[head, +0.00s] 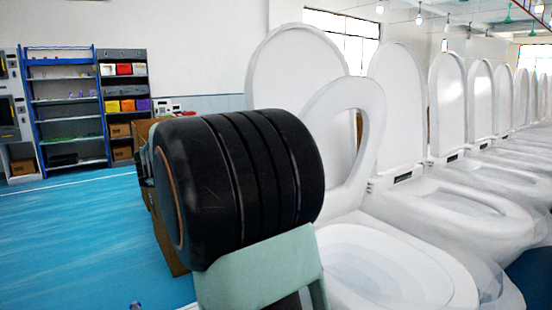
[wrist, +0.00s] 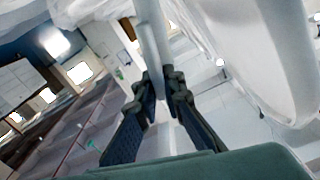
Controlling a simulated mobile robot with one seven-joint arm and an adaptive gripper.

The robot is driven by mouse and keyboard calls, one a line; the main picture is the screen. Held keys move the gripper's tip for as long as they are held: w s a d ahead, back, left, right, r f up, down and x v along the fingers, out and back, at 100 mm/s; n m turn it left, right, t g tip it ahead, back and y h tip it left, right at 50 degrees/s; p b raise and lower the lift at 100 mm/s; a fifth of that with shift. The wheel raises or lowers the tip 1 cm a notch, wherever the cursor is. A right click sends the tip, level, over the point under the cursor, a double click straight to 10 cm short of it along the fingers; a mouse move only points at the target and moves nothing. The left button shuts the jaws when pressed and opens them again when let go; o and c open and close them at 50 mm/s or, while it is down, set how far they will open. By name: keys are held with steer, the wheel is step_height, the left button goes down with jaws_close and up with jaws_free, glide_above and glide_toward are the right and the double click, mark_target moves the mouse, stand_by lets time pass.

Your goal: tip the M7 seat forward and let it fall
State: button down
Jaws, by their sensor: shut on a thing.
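The nearest toilet's white seat ring (head: 374,120) stands raised in the head view, leaning forward, apart from its upright lid (head: 290,70) behind it. I take this ring to be the M7 seat; no label is readable. The white bowl (head: 385,272) below it is uncovered. In the wrist view, my gripper (wrist: 160,84) has its two dark fingers closed on either side of a thin white edge (wrist: 152,45), which looks like the seat's rim seen edge-on. In the head view my black arm link hides the fingers and the seat's left side.
A row of similar white toilets with upright lids (head: 400,95) runs away to the right, close beside this one. Blue floor (head: 80,235) lies open at left. A blue rack (head: 70,110) and dark shelves with coloured bins (head: 125,105) stand at the back left.

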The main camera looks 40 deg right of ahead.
steer(key=shift+s+f+b, duration=0.2)
steer(key=shift+s+b, duration=0.25)
steer(key=shift+s, duration=0.05)
